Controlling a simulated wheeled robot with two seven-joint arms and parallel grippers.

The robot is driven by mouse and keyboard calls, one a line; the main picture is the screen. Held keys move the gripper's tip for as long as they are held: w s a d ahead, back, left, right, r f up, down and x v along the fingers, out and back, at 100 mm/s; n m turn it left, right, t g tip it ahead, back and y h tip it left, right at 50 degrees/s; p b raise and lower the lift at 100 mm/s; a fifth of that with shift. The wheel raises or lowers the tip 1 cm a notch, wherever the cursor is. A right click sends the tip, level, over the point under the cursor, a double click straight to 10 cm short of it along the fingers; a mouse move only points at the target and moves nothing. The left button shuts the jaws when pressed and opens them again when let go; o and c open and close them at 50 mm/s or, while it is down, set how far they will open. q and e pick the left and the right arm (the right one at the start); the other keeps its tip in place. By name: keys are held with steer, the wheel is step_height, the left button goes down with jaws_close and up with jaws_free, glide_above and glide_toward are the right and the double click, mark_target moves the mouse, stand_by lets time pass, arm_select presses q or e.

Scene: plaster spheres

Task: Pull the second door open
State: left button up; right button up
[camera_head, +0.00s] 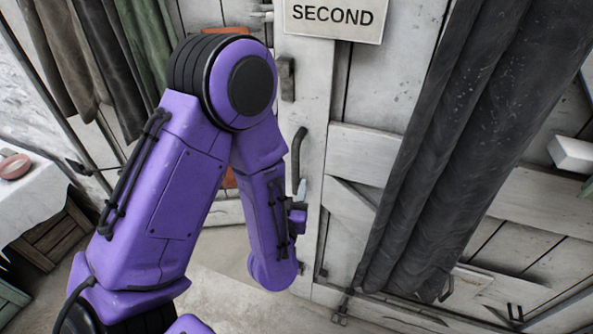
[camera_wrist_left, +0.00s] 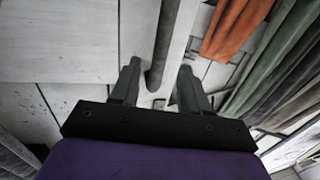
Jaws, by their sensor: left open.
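The second door (camera_head: 362,150) is of white-grey planks and carries a "SECOND" sign (camera_head: 333,14) at the top; it looks shut. Its handle (camera_head: 297,158) is a dark upright bar near the door's left edge, its lower part hidden behind my left arm in the head view. My left gripper (camera_head: 301,190) is mostly hidden there by my forearm, close to the handle's lower end. In the left wrist view my open left gripper (camera_wrist_left: 159,82) has the handle (camera_wrist_left: 163,45) showing between its two fingers. I cannot tell whether a finger touches it. My right gripper is not seen.
Dark grey cloth (camera_head: 455,150) hangs in front of the door's right part. More garments (camera_head: 75,55) hang at the upper left. A table with a white cloth (camera_head: 35,190) and a pink bowl (camera_head: 14,166) stands at the left. A wooden crate (camera_head: 50,238) is below it.

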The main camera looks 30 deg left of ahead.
mark_target(295, 171)
arm_select(q)
steer(key=w+b, duration=0.1)
steer(key=w+a+f+b, duration=0.1)
steer(key=b, duration=0.1)
steer(key=shift+w+a+f, duration=0.1)
steer(key=shift+w+f, duration=0.05)
steer(key=w, duration=0.1)
steer(key=w+a+p, duration=0.1)
steer(key=w+r+p, duration=0.1)
steer(key=shift+w+a+r, duration=0.1)
steer(key=shift+w+a, duration=0.25)
steer(key=shift+w, duration=0.05)
steer(key=shift+w+a+p, duration=0.15)
steer(key=shift+w+p, duration=0.15)
steer(key=shift+w, duration=0.05)
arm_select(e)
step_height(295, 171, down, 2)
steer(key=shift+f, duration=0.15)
arm_select(q)
steer(key=shift+s, duration=0.1)
jaws_close()
